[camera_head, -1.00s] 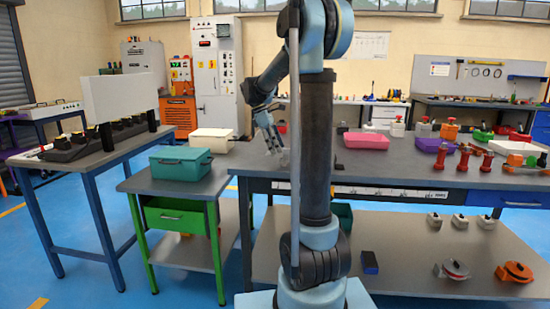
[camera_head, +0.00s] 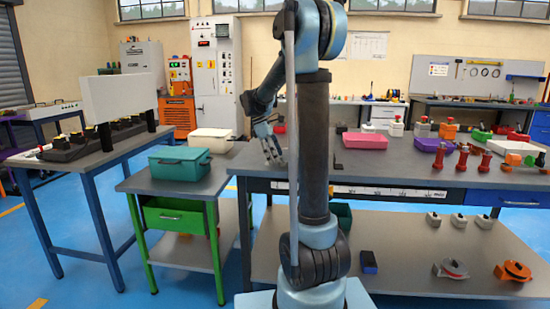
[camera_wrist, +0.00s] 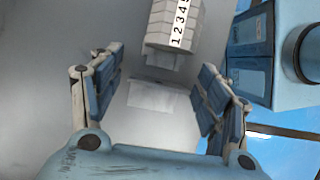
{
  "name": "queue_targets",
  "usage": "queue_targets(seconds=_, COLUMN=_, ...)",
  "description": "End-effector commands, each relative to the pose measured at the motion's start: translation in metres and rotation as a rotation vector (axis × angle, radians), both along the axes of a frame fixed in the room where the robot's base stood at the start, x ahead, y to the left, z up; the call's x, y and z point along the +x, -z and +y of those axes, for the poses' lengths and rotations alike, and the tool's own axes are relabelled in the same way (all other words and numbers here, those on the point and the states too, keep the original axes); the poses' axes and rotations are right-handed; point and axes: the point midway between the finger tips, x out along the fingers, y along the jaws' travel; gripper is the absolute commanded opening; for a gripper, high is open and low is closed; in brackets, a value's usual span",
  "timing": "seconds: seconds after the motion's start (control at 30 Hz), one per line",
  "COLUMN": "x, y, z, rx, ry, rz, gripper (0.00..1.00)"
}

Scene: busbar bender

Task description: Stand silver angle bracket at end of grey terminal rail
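My gripper (camera_wrist: 161,64) is open in the wrist view, with its two blue-padded fingers spread apart. A pale silver angle bracket (camera_wrist: 155,96) shows between and below the fingers on the grey table top, with clear gaps to both fingers. The grey terminal rail (camera_wrist: 160,26), with a white numbered strip, lies just beyond it at the top of the view. The near end of the rail is close to the bracket; I cannot tell whether they touch. In the head view my gripper (camera_head: 274,154) is low over the left part of the bench; bracket and rail cannot be made out there.
A blue block-like body (camera_wrist: 262,60) stands right of the fingers in the wrist view, by the table edge. In the head view a pink tray (camera_head: 364,141) lies to the right, and a teal box (camera_head: 179,163) and a cream box (camera_head: 211,140) stand left on the green cart.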

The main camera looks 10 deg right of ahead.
Motion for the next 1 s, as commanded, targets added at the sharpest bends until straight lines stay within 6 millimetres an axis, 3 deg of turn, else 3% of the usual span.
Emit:
queue_targets(seconds=0.37, x=0.001, y=-0.01, z=0.003, rx=0.0, ry=-0.001, rz=0.0, gripper=0.69)
queue_targets(seconds=0.8, x=0.01, y=-0.084, z=0.033, rx=0.0, ry=-0.002, rz=0.0, gripper=0.69)
queue_targets(seconds=1.0, x=0.013, y=-0.106, z=0.042, rx=0.0, ry=-0.002, rz=0.0, gripper=0.69)
